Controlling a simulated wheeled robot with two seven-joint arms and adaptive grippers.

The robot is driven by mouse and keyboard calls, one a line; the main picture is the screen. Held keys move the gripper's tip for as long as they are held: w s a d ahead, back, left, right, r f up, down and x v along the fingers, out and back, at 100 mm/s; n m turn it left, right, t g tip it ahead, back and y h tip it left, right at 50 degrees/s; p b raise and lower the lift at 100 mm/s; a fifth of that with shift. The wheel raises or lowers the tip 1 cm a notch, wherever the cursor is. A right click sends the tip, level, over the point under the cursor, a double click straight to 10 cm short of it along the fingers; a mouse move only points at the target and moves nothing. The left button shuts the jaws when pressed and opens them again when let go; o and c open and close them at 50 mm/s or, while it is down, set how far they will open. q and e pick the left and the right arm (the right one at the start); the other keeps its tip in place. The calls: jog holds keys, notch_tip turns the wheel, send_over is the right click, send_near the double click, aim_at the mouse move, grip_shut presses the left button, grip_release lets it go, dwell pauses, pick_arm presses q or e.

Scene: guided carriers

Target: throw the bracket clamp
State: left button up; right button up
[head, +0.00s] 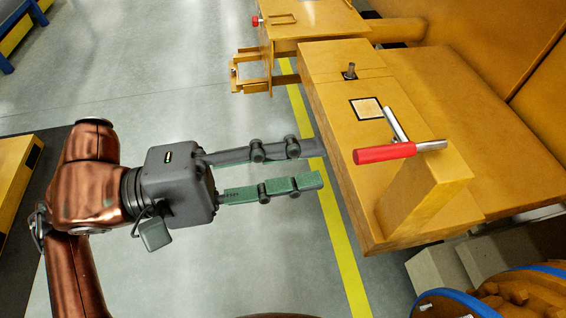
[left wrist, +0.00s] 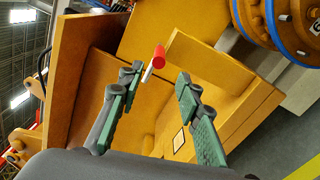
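The bracket clamp is a lever with a red grip (head: 384,153) and a bare metal rod, set at an upright yellow bracket on the yellow carrier (head: 330,110). In the left wrist view the red grip (left wrist: 159,57) shows between and beyond the fingers. My left gripper (head: 322,163) is open and empty, its two green-padded fingers pointing right at the carrier. The fingertips are a short way left of the red grip, apart from it. In the left wrist view the open fingers (left wrist: 158,75) frame the clamp. My right gripper is in neither view.
A metal pin (head: 350,71) and a square plate (head: 367,108) sit on the carrier's top. A yellow frame with a red knob (head: 256,21) stands at the back. Blue-rimmed round parts (head: 480,305) are at the lower right. Grey floor with a yellow line (head: 345,250) lies clear below.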

pick_arm(q)
jog(key=shift+v, duration=1.1)
